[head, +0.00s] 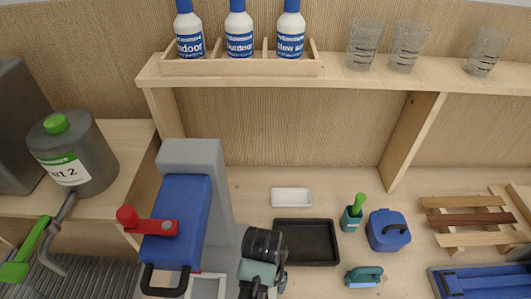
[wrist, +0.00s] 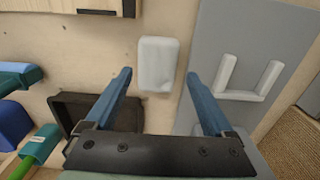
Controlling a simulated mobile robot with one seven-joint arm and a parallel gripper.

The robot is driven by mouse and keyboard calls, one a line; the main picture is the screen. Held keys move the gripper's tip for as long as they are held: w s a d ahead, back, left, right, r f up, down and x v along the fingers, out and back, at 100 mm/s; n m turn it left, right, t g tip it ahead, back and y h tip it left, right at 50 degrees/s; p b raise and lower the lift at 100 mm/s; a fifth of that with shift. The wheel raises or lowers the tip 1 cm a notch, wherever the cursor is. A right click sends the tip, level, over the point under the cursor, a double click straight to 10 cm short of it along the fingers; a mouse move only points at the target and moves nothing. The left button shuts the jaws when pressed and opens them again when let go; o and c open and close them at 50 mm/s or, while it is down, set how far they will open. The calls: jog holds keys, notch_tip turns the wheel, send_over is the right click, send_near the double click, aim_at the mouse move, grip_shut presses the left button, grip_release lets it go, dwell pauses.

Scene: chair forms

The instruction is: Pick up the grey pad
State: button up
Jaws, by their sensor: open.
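The grey pad (head: 291,197) is a small, pale grey rounded block lying flat on the wooden worktop, behind the black tray in the head view. In the wrist view the grey pad (wrist: 158,58) is upright in the picture, just beyond and between my fingertips. My gripper (wrist: 158,76) is open and empty, with its two blue fingers spread to either side of the pad's lower end in the picture. I cannot tell its height above the pad. In the head view my wrist hides the fingertips.
The black tray (head: 306,243) lies close to the pad. A grey panel (wrist: 222,50) with a pale U-shaped handle (wrist: 240,88) stands on the other side. A teal pot (head: 351,218) and blue box (head: 388,230) are to the right. A shelf (head: 340,78) runs above.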

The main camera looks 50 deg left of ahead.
jog(key=shift+w+f+p, duration=0.15)
jog(key=shift+f+p, duration=0.1)
jog(key=shift+f, duration=1.05)
jog(key=shift+w+f+p, duration=0.1)
jog(key=shift+f+p, duration=0.1)
jog(key=shift+f, duration=1.1)
jog(key=c, duration=1.2)
notch_tip(320, 180, up, 10)
jog(key=shift+r+b, duration=0.1)
jog(key=shift+b, duration=0.3)
jog(key=shift+c, duration=0.2)
